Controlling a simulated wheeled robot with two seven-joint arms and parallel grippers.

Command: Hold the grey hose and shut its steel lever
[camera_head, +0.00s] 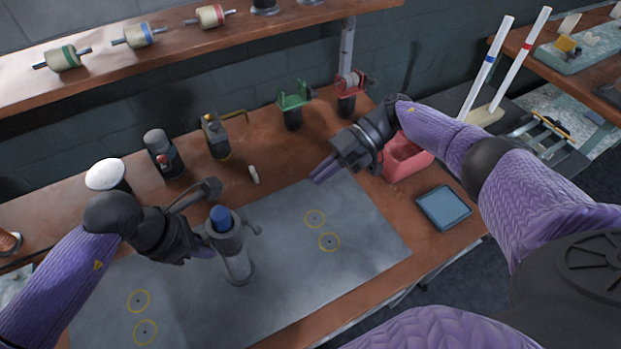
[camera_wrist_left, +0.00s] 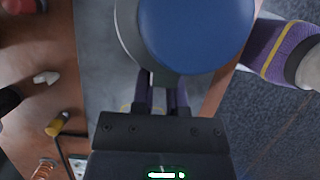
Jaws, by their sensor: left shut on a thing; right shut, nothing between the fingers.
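The grey hose (camera_head: 236,262) stands upright on the grey mat as a short, thick cylinder with a blue round top (camera_head: 220,217). A small steel lever (camera_head: 252,229) sticks out at its upper right; its exact position is hard to tell. My left gripper (camera_head: 207,247) is shut on the hose's left side, below the rim. In the left wrist view its purple fingers (camera_wrist_left: 160,98) close at the grey rim (camera_wrist_left: 132,45), under the blue top (camera_wrist_left: 195,30); the contact is partly hidden. My right gripper (camera_head: 323,171) is shut and empty, above the mat's far right edge, apart from the hose.
The grey mat (camera_head: 300,275) has yellow ringed marks and free room right of the hose. Behind stand a white-capped jar (camera_head: 105,175), a dark bottle (camera_head: 162,155), a green clamp (camera_head: 293,103) and a red one (camera_head: 348,88). A pink bin (camera_head: 405,160) and blue tray (camera_head: 444,207) lie right.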

